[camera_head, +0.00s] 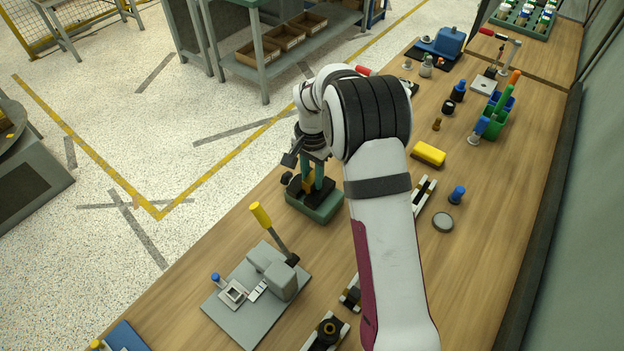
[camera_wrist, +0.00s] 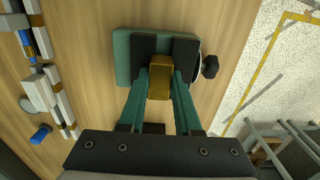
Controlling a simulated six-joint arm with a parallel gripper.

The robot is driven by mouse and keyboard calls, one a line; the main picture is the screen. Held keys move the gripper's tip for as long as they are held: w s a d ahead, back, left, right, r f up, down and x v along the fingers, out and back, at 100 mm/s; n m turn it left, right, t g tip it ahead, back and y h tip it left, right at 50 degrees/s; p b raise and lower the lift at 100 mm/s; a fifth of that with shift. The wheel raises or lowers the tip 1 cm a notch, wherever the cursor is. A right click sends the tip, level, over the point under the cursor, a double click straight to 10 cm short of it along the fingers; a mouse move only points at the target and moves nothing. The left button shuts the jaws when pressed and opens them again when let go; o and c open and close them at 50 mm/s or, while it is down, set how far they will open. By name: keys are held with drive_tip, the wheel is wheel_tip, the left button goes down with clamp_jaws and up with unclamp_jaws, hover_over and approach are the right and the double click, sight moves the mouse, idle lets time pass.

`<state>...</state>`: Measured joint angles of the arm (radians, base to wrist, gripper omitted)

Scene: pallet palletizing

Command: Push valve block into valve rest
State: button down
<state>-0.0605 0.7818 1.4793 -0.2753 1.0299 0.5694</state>
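The valve block, a brass-coloured block (camera_wrist: 160,66), lies between the two teal fingers of my gripper (camera_wrist: 161,82) in the wrist view. The fingers appear closed on its sides. The valve rest looks to be the teal base (camera_wrist: 122,58) with two black jaws; a black knob (camera_wrist: 210,66) sits at its right side. The block is at the gap between the jaws; how deep it sits cannot be told. In the head view my gripper (camera_head: 315,174) points down over the teal base (camera_head: 322,210), and the block (camera_head: 308,184) shows partly between fingers and jaws.
A grey toggle fixture (camera_head: 262,285) with a yellow-handled lever (camera_head: 268,222) stands nearby, toward the front of the bench. To the right are a rail with small parts (camera_head: 424,192), a yellow block (camera_head: 428,153), a grey disc (camera_head: 443,222) and a blue knob (camera_head: 457,194). The bench edge is close on the left.

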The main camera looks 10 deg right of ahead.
drive_tip(key=shift+r, duration=2.5)
drive_tip(key=c, duration=1.2)
unclamp_jaws()
drive_tip(key=shift+c, duration=0.2)
clamp_jaws()
